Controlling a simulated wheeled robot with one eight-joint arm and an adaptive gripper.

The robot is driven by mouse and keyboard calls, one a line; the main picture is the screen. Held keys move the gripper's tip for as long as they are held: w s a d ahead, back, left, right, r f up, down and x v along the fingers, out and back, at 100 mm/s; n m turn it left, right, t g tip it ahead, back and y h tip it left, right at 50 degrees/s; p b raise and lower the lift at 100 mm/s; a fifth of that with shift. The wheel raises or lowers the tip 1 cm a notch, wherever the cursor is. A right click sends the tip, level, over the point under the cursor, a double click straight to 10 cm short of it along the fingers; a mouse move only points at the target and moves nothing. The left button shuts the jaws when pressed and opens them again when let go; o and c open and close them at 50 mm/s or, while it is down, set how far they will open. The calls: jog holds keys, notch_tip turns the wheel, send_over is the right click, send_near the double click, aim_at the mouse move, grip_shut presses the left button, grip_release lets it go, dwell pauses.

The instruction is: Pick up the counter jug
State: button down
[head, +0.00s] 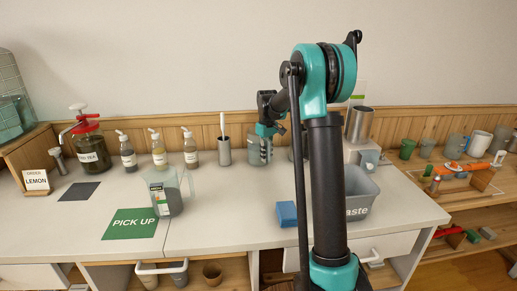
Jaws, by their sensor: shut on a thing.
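My gripper (267,144) is at the back of the counter, well to the right of that jug. It is shut on a greyish see-through vessel (254,153). The fingers cover part of this vessel, and I cannot tell whether its base touches the counter. Which of the two the task calls the counter jug is not marked in view.
A red-topped jar (91,149), several pump bottles (159,152) and a grey cup (224,151) with a white stick line the back. A blue sponge (287,213) and grey waste bin (362,190) are at the front right. The middle counter is clear.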

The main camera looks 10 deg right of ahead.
dwell(0.3)
notch_tip(320, 180, up, 20)
dwell(0.5)
dwell(1.3)
